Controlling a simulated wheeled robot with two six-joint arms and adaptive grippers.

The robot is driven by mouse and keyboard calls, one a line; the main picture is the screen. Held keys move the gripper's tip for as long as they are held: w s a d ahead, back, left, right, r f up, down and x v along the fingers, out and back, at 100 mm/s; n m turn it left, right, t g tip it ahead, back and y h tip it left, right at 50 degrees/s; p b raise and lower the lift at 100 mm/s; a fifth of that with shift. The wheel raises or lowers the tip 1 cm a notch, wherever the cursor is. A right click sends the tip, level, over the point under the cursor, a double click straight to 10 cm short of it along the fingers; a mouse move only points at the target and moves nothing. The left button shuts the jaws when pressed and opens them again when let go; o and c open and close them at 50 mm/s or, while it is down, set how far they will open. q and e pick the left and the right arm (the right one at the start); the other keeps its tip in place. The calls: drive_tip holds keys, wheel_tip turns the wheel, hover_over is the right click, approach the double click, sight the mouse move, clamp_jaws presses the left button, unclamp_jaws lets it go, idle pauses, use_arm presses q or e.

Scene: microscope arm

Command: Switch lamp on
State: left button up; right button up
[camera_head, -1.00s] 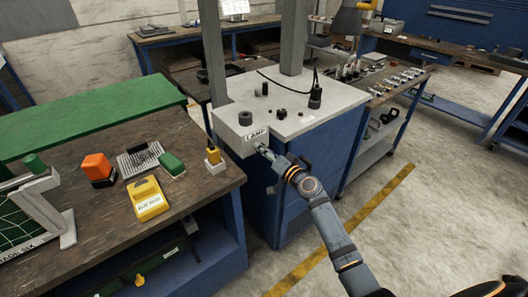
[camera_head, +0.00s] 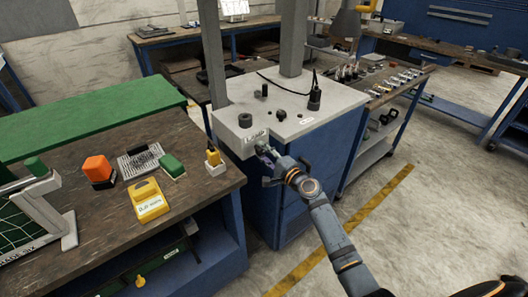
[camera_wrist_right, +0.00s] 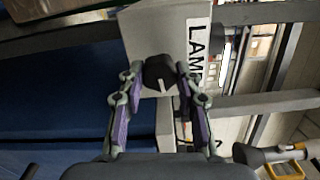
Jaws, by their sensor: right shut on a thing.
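A grey box labelled LAMP (camera_head: 236,137) is on the front of the grey-topped blue cabinet. My right gripper (camera_head: 262,151) is at the front of this box. In the right wrist view its two fingers (camera_wrist_right: 158,88) are on either side of the knob, shut on it. In the head view the gripper hides the knob. My left gripper is not in view.
A wooden bench (camera_head: 105,215) at left holds a yellow meter (camera_head: 149,200), an orange block and green blocks. The cabinet's grey top (camera_head: 295,125) carries black knobs and a cable. Open floor (camera_head: 440,200) lies at the right.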

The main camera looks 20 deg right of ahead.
drive_tip(key=shift+m, duration=0.6)
drive_tip(key=shift+f, duration=0.1)
drive_tip(key=o, duration=1.1)
drive_tip(key=shift+o, duration=0.2)
drive_tip(key=v, duration=1.2)
